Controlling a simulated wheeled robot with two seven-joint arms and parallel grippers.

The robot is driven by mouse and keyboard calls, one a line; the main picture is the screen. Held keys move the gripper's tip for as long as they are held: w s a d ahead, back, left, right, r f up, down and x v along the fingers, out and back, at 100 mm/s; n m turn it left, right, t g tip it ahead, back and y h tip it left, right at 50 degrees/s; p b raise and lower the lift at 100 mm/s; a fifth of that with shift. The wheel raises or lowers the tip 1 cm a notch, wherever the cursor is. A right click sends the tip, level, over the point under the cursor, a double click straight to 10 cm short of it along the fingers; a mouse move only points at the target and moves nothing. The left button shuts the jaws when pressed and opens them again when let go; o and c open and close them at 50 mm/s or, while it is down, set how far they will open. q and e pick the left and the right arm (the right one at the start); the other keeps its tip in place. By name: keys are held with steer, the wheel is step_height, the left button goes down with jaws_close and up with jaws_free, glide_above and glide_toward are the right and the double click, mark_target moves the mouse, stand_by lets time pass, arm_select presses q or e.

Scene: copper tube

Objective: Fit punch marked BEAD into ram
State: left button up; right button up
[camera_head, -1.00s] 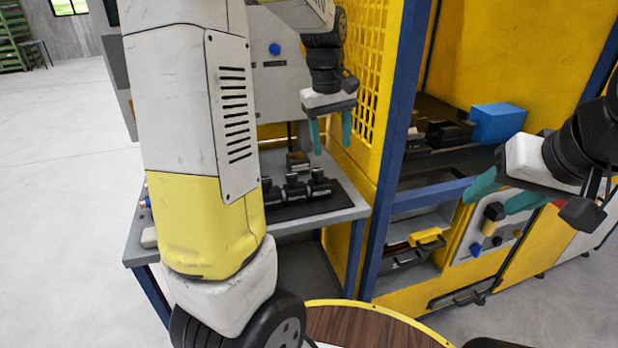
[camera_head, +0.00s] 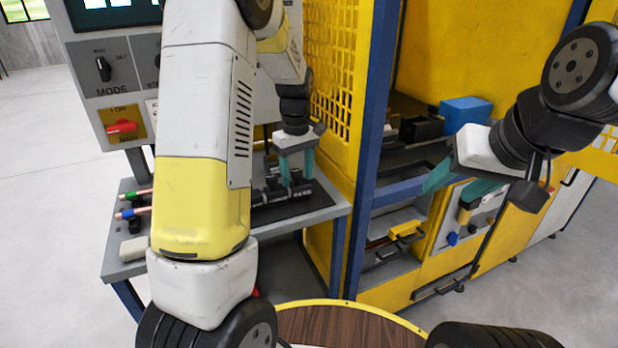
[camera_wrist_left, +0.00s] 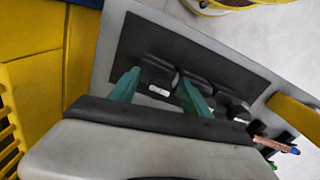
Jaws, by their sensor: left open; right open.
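Several dark punches (camera_head: 268,194) stand on a black mat (camera_head: 308,208) on the grey side table. The left wrist view shows them closer, with small white labels that I cannot read for certain. My left gripper (camera_head: 297,180) is open above the mat. In the left wrist view its teal fingers lie to either side of one labelled punch (camera_wrist_left: 158,78), not closed on it. My right gripper (camera_head: 453,192) is open and empty, in front of the yellow machine. I cannot make out the ram; which punch is marked BEAD is unclear.
Copper tubes with green (camera_head: 137,194) and blue (camera_head: 133,213) bands lie at the grey table's (camera_head: 115,250) left. A yellow mesh guard (camera_head: 335,70) and blue post (camera_head: 366,130) stand right of my left gripper. A blue box (camera_head: 466,112) sits inside the machine. A round wooden top (camera_head: 345,328) is in front.

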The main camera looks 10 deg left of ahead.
arm_select(q)
jaws_close()
stand_by(1.4)
